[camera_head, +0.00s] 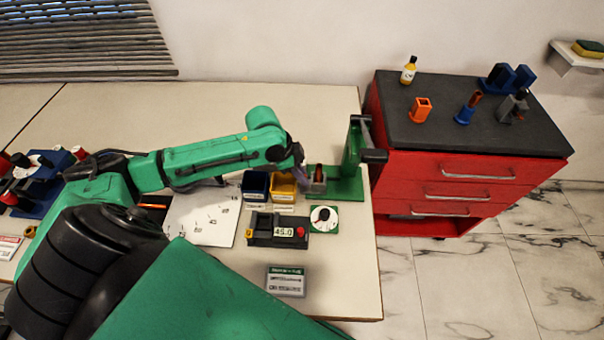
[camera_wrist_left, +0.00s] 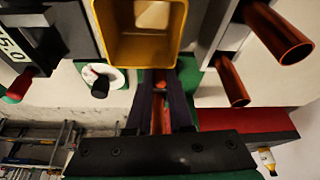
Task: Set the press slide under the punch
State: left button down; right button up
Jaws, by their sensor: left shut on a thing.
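The green press (camera_head: 355,150) stands near the right edge of the table, with a black punch arm over its flat green base. The grey press slide (camera_head: 314,187) sits at the left of this base with a copper-brown piece upright in it. My left gripper (camera_head: 301,176) is at the slide's left side, low over the table. In the left wrist view, its dark fingers (camera_wrist_left: 163,108) are closed around a narrow reddish part, which looks like part of the slide. The contact is partly hidden. My right gripper is not in view.
A blue bin (camera_head: 256,184) and a yellow bin (camera_head: 283,186) stand just left of the slide. A red cabinet (camera_head: 468,170) is beyond the table's right edge.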

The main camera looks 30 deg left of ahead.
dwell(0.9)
pick_arm(q)
jog(key=w+d, duration=0.1)
jog(key=d, duration=0.1)
jog(key=w+d, duration=0.1)
jog(key=d, duration=0.2)
jog(key=w+d, duration=0.2)
jog(key=d, duration=0.1)
jog(key=shift+d, duration=0.15)
jog(key=shift+r, duration=0.1)
jog(key=c, duration=1.1)
grip_release()
jog(key=shift+d, duration=0.1)
jog(key=v, duration=1.4)
jog(key=shift+a+r, duration=0.2)
